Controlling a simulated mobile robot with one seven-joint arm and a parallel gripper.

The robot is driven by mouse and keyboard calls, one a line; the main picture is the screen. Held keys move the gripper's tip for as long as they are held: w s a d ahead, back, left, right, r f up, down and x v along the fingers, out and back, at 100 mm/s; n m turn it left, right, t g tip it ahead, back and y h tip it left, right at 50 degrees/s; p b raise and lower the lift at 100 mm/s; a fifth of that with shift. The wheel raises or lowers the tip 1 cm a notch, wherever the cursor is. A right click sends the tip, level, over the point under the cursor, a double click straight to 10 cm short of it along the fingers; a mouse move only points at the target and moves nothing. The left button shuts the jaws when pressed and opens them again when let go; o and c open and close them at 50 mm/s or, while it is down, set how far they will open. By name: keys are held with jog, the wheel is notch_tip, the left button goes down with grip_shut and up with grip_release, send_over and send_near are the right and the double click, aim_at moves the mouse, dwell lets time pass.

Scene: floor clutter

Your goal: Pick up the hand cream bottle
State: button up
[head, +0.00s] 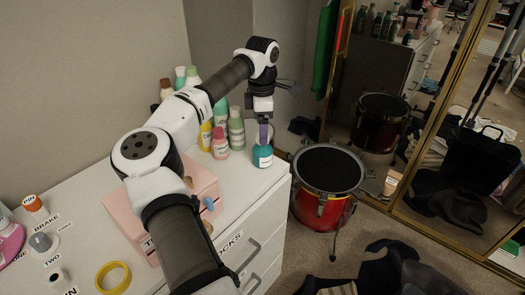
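My gripper (263,134) points straight down at the right end of the white dresser top. Its fingertips are at the top of a teal bottle with a pale label (262,157), which stands upright near the dresser's front corner. The fingers cover the bottle's cap. I cannot tell whether they grip it or only surround it. A pink bottle (220,147) and a green bottle (236,132) stand just to the left. No label is readable, so I cannot confirm which bottle is the hand cream.
More bottles (193,77) stand along the wall, partly behind my arm. A pink box (124,214), yellow tape ring (113,278) and small items sit on the dresser (271,204). A red drum (323,208) stands on the floor at right, before a gold-framed mirror (392,170).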

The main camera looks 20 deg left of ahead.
aim_at(263, 150)
jog(key=f, duration=0.2)
jog(key=f+p, duration=0.1)
jog(key=f, duration=0.3)
jog(key=shift+s+d+f+p, duration=0.2)
jog(key=shift+s+p, duration=0.05)
jog(key=shift+p, duration=0.1)
jog(key=c, duration=1.1)
jog(key=shift+c, duration=0.2)
jog(key=shift+r, duration=0.1)
